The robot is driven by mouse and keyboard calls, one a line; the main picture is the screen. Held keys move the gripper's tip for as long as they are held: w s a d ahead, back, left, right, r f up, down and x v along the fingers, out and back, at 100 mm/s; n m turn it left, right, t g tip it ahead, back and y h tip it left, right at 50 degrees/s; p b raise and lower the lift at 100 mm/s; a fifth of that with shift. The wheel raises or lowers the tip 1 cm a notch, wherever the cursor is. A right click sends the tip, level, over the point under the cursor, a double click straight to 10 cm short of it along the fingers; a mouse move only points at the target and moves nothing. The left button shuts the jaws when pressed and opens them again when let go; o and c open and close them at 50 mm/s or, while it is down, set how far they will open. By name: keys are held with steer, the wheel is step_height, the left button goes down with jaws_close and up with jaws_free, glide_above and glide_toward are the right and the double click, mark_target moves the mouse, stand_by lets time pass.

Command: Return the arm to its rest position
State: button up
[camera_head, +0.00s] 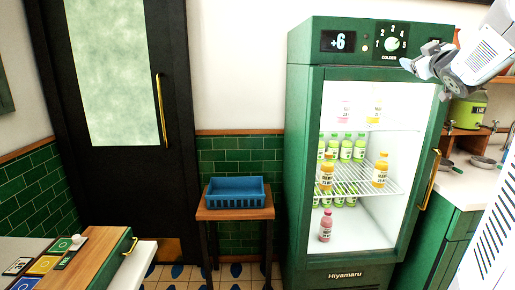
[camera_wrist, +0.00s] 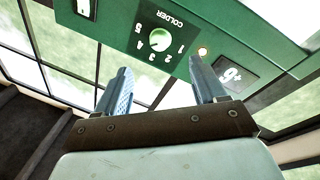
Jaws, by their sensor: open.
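My gripper (camera_wrist: 162,85) is open and empty in the wrist view, its two fingers spread apart below the green panel with the dial. In the head view my gripper (camera_head: 412,66) is at the upper right, in front of the top right of the green fridge (camera_head: 300,150). My white arm reaches in from the right edge there. The fridge's dial (camera_head: 392,44) and its +6 display (camera_head: 342,41) show in both views; in the wrist view they are the dial (camera_wrist: 160,40) and the tilted display (camera_wrist: 235,74). I cannot tell whether a finger touches the panel.
The fridge holds several bottles, including an orange one (camera_head: 380,170) and a pink one (camera_head: 326,225). A blue crate (camera_head: 235,201) stands on a small wooden table (camera_head: 207,214). A counter (camera_head: 470,187) with a green container (camera_head: 467,111) is at right. Floor shows around the small table.

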steer(key=s+a+f+m+g+y, duration=0.1)
steer(key=s+a+f+m+g, duration=0.2)
steer(key=s+a+f+g, duration=0.4)
steer(key=s+a+f+m+g, duration=0.2)
steer(key=s+a+f+g, duration=0.5)
steer(key=s+a+f, duration=0.9)
steer(key=s+f, duration=0.3)
steer(key=s, duration=0.5)
steer(key=shift+s+m+y, duration=0.3)
steer(key=shift+m+y, duration=0.1)
